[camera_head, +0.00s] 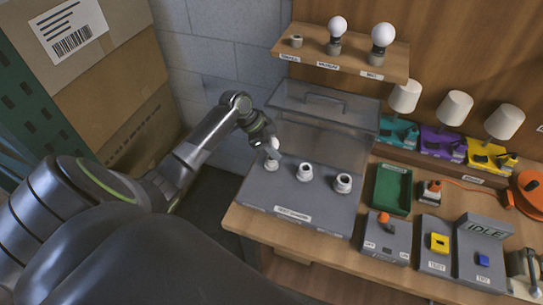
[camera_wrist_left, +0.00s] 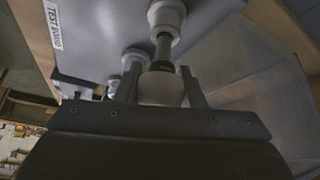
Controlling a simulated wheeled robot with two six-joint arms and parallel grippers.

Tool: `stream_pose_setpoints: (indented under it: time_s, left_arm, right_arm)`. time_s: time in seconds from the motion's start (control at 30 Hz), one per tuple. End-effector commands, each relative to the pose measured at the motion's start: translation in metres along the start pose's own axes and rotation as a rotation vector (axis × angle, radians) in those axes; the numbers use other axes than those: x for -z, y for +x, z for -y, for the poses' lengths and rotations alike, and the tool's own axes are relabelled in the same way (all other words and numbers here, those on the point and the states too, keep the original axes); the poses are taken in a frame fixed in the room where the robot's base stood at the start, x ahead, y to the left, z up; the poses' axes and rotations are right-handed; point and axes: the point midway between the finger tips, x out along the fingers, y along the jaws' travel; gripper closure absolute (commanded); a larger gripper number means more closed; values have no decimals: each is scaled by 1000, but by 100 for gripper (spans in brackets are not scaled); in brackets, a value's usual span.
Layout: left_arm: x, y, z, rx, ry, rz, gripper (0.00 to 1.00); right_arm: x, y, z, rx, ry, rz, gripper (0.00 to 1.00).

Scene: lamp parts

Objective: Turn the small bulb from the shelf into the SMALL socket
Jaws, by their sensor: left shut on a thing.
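My left gripper (camera_head: 267,143) is shut on the small white bulb (camera_head: 273,146), above the leftmost socket (camera_head: 271,165) of the grey test board. In the left wrist view the bulb's round glass (camera_wrist_left: 160,88) sits between the two fingers, its metal base pointing away from the gripper. The base lines up with a white socket (camera_wrist_left: 166,16). I cannot tell whether it touches or has entered. Two more white sockets, a middle one (camera_head: 305,173) and a right one (camera_head: 343,183), are empty. A metallic part at the lower right edge may be my right arm; its fingers are not clear.
The shelf (camera_head: 340,58) holds an empty holder (camera_head: 296,41) at left and two bulbs in holders. A clear lidded cover (camera_head: 325,105) stands behind the board. A green tray (camera_head: 393,190), switch boxes and several lamps are to the right.

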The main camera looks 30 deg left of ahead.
Motion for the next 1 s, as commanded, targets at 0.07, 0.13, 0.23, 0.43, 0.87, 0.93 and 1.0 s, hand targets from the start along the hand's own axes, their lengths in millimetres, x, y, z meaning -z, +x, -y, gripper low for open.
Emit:
stream_pose_setpoints:
  time_s: [0.07, 0.13, 0.23, 0.43, 0.87, 0.93, 1.0]
  left_arm:
    - [-4, 7, 0, -1, -1, 0, 81]
    - [-6, 10, 0, -1, 0, 0, 81]
    - [-8, 15, 0, 0, 0, 0, 81]
    - [-9, 15, 1, 0, 0, 0, 81]
    - [-10, 17, 1, 0, 0, 0, 81]
    - [-10, 18, 1, 0, 0, 0, 81]
    - [-11, 19, 1, 0, 0, 0, 81]
  right_arm:
    - [-1, 6, -1, -2, -1, 0, 64]
    - [-1, 8, -1, -2, -1, 0, 64]
    - [-1, 12, -1, -2, -1, 0, 64]
    - [-2, 11, -1, -2, -1, 0, 64]
    - [-2, 12, 0, -2, -1, 1, 64]
    - [-2, 13, 0, -2, -1, 1, 64]
    - [-2, 13, 0, -2, -1, 1, 64]
